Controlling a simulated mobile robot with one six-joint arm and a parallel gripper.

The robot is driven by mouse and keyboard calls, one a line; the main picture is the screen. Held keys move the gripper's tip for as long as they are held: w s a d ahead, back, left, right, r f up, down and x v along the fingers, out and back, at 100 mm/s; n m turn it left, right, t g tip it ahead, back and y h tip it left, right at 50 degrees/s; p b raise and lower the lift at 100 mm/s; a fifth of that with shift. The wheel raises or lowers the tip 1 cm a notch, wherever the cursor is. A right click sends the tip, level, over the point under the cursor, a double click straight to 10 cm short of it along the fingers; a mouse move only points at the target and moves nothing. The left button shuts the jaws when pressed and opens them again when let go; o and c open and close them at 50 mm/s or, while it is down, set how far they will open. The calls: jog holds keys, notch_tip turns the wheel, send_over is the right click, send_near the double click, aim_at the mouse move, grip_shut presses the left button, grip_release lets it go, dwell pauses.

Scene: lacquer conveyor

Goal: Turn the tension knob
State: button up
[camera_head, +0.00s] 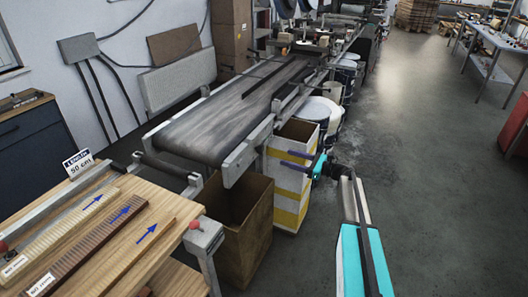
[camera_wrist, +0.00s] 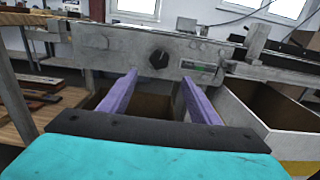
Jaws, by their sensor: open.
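The tension knob (camera_wrist: 158,59) is a dark, round knob on the grey metal side plate of the conveyor (camera_wrist: 205,53). In the wrist view it sits just beyond and slightly above the gap between my fingertips, roughly centred. My gripper (camera_wrist: 159,77) has two purple fingers spread apart with nothing between them. In the head view my gripper (camera_head: 284,158) reaches left toward the side of the conveyor (camera_head: 215,118) near its front end. I cannot make out the knob in the head view. No contact with the knob shows.
A brown open bin (camera_head: 258,205) stands under the belt's front end. A white-and-yellow box (camera_head: 287,215) is below my gripper, with drums (camera_head: 320,110) behind it. A wooden table (camera_head: 130,255) with planks is at front left. The floor (camera_head: 430,160) on the right is clear.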

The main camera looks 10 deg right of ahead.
aim_at(263, 150)
jog(key=p+x, duration=0.3)
jog(key=x, duration=1)
jog(key=shift+c, duration=0.5)
jog(key=c, duration=1)
